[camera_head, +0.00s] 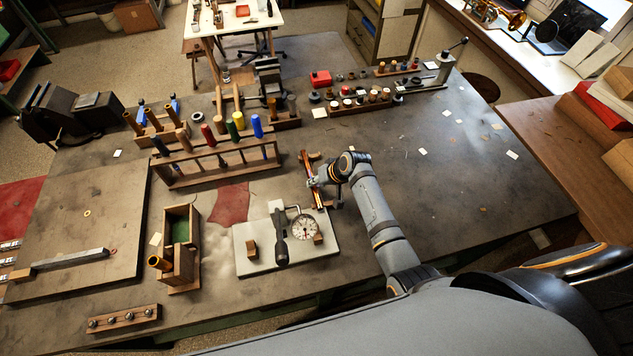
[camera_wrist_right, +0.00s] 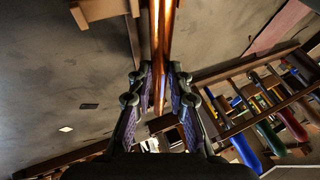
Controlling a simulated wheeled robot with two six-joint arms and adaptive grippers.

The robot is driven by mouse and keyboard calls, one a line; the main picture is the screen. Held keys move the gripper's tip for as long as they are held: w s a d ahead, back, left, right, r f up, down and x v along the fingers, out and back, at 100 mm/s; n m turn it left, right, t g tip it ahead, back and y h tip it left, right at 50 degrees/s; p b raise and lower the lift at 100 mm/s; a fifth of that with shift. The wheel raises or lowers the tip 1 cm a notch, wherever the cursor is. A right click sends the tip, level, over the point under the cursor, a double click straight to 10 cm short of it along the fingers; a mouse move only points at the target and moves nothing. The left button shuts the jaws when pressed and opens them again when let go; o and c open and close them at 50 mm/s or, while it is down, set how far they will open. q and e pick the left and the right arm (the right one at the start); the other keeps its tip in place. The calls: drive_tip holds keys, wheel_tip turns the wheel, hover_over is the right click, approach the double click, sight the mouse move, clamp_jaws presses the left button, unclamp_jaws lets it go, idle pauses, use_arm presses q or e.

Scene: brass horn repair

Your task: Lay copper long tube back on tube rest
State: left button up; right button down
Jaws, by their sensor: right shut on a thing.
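The copper long tube (camera_head: 318,198) is thin and shiny, near the middle of the bench in the head view. In the wrist view the copper tube (camera_wrist_right: 161,35) runs lengthwise between the fingers. My right gripper (camera_head: 315,182) is shut on it; its fingers (camera_wrist_right: 161,85) also show in the wrist view. Wooden parts that look like the tube rest (camera_head: 305,157) are close by the tube; in the wrist view a wooden piece (camera_wrist_right: 100,9) lies beside its far part. Whether the tube touches the rest is unclear. My left gripper is not in view.
A pale plate (camera_head: 250,268) with a dial gauge (camera_head: 305,227) and wooden blocks lies just left and in front. A wooden rack (camera_head: 215,162) with coloured handles stands to the left, near a red cloth (camera_head: 231,203). The bench right of my arm is mostly clear.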

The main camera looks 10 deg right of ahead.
drive_tip(key=c, duration=1.2)
unclamp_jaws()
drive_tip(key=shift+o, duration=0.2)
drive_tip(key=shift+d+r, duration=0.1)
drive_tip(key=v, duration=1.1)
drive_tip(key=shift+s+r, duration=0.2)
drive_tip(key=shift+r, duration=0.15)
drive_tip(key=shift+d, duration=0.1)
